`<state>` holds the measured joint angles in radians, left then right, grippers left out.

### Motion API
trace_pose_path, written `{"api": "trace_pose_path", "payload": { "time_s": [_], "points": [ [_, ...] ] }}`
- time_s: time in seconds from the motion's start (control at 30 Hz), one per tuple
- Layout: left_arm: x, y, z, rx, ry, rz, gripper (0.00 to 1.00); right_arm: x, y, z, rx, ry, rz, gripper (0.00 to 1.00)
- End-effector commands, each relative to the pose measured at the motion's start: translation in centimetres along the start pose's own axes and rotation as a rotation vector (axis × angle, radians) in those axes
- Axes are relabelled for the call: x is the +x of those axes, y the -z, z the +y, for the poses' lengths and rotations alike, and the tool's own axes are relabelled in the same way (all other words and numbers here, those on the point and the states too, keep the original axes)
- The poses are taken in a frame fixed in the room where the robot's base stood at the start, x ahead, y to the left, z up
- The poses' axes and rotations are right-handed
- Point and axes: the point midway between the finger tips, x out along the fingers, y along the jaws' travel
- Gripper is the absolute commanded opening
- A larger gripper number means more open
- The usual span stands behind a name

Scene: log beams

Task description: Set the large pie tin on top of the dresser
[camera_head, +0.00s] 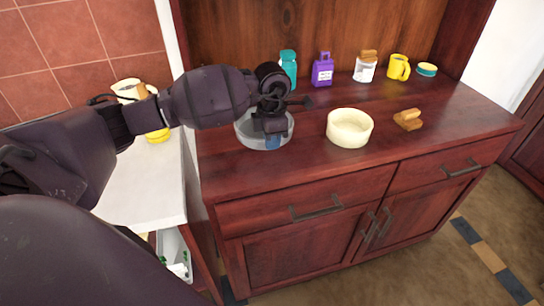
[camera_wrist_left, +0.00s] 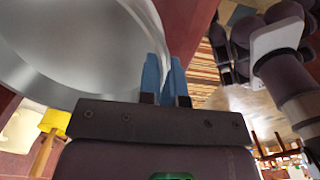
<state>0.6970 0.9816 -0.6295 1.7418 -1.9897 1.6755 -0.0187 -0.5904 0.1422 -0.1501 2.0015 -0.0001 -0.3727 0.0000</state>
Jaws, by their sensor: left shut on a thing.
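The large pie tin (camera_head: 248,139) is a round, shallow grey metal dish. It is over the left part of the dresser (camera_head: 330,172) top, close to the wood; I cannot tell whether it touches. My left gripper (camera_head: 273,141) is shut on the tin's near rim, with its blue fingers pinching the edge. In the left wrist view the shiny tin (camera_wrist_left: 70,45) fills the upper left, and the blue fingertips (camera_wrist_left: 164,75) sit at its rim. My left arm hides part of the tin in the head view. My right gripper is not in view.
A cream bowl (camera_head: 349,128) stands right of the tin, with a brown wooden item (camera_head: 408,120) beyond. A teal bottle (camera_head: 288,68), purple bottle (camera_head: 322,70), jar (camera_head: 365,68), yellow mug (camera_head: 398,67) and small teal-and-yellow tin (camera_head: 427,69) line the back. A white counter (camera_head: 150,185) is left.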

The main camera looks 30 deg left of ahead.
Motion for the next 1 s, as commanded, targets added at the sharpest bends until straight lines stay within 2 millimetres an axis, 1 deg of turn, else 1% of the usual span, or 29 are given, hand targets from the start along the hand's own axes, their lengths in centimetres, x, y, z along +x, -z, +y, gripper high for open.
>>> {"api": "trace_pose_path", "payload": {
  "time_s": [0.17,0.4,0.5,0.77,0.9,0.93,1.0],
  "points": [
    [1.1,0.0,0.0,0.000,0.001,0.000,0.00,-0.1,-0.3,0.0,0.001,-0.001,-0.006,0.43],
    [4.8,0.0,-0.1,0.000,0.003,0.002,0.00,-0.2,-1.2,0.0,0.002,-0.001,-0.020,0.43],
    [5.8,0.0,-0.1,0.001,0.001,0.001,0.00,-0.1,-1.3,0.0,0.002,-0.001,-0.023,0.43],
    [5.8,0.0,0.0,0.001,-0.001,-0.001,0.00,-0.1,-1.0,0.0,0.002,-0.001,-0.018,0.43],
    [6.2,0.0,0.0,0.001,0.000,0.000,0.00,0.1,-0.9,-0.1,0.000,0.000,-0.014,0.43],
    [6.2,0.0,0.0,0.001,0.000,0.000,0.08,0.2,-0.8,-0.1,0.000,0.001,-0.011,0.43],
    [6.1,0.0,0.0,0.001,0.000,0.000,0.19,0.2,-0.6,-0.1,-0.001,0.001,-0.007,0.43]
  ]
}}
